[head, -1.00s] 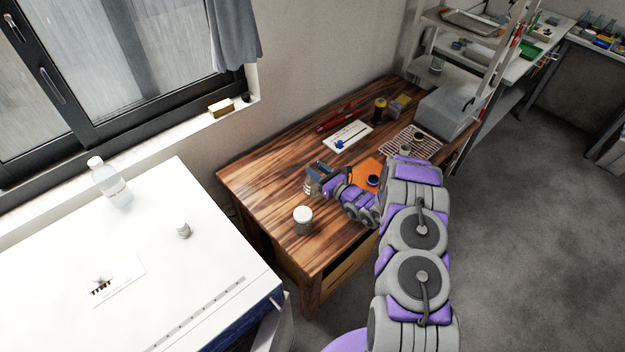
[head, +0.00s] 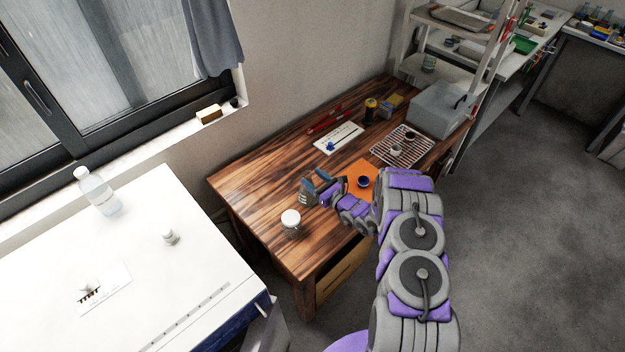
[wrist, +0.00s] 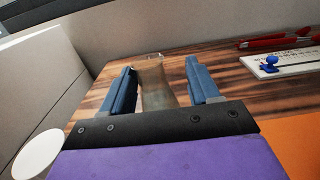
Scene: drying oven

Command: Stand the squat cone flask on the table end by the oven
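The squat cone flask (wrist: 155,88) is a clear, greyish glass vessel with a narrow neck, standing on the wooden table. In the wrist view it is between the two blue fingers of my gripper (wrist: 160,82), with a gap visible beside the right finger. My gripper (head: 315,186) is open around the flask; its base is hidden in the wrist view. In the head view the flask (head: 308,197) is small and partly covered by the fingers. The grey box-like oven (head: 436,112) stands at the far right end of the wooden table (head: 262,180).
A white-lidded jar (head: 291,222) stands near the flask. An orange mat (head: 357,170) with a dark round item (head: 363,182) lies right of my gripper. A wire rack (head: 378,152) with small pots lies before the oven. A white board (head: 338,138) and red tools (head: 325,120) lie behind.

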